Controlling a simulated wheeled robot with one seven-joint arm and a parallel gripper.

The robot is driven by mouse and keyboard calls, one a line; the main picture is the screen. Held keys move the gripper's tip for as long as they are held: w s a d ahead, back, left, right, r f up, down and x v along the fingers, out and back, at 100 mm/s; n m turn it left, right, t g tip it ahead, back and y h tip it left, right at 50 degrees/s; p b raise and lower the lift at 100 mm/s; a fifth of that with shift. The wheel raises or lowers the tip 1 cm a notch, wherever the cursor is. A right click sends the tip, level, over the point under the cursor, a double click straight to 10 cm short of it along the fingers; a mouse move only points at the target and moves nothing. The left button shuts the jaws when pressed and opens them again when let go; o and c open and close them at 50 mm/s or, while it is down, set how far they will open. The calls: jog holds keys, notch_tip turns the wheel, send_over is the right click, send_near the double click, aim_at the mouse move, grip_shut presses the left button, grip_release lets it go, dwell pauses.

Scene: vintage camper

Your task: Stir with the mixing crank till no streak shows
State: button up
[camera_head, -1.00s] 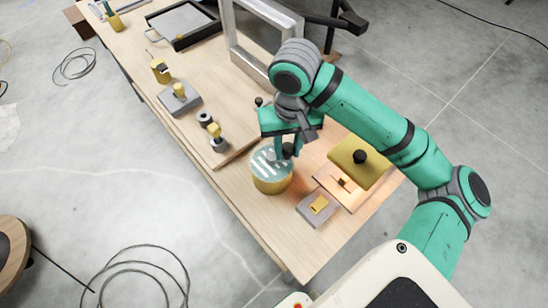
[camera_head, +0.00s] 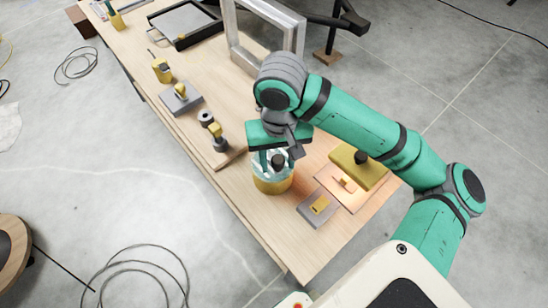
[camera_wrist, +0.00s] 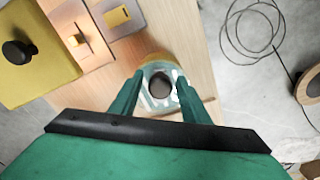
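The mixing pot (camera_head: 272,184) is a yellow cylinder near the table's front edge, with a teal top marked by white streaks. The streaks also show around the knob in the wrist view (camera_wrist: 175,76). The mixing crank's dark round knob (camera_head: 277,161) stands over the pot's top; the rest of the crank is mostly hidden. My gripper (camera_head: 273,163) points down over the pot. In the wrist view the knob (camera_wrist: 160,87) lies between my two teal fingers, with a gap visible on each side, so my gripper looks open.
A yellow block with a black knob (camera_head: 358,168), a lit copper-coloured plate (camera_head: 350,195) and a small grey block (camera_head: 319,208) stand right of the pot. A grey-and-yellow stamp (camera_head: 218,140) stands to the left. A metal frame (camera_head: 292,32) rises behind. The near table corner is clear.

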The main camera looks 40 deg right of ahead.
jog(key=shift+w, duration=0.1)
jog(key=shift+s+d, duration=0.2)
jog(key=shift+a+r, duration=0.25)
jog(key=shift+r, duration=0.65)
jog(key=shift+d+r, duration=0.1)
jog(key=shift+r, duration=1.5)
notch_tip(320, 180, up, 11)
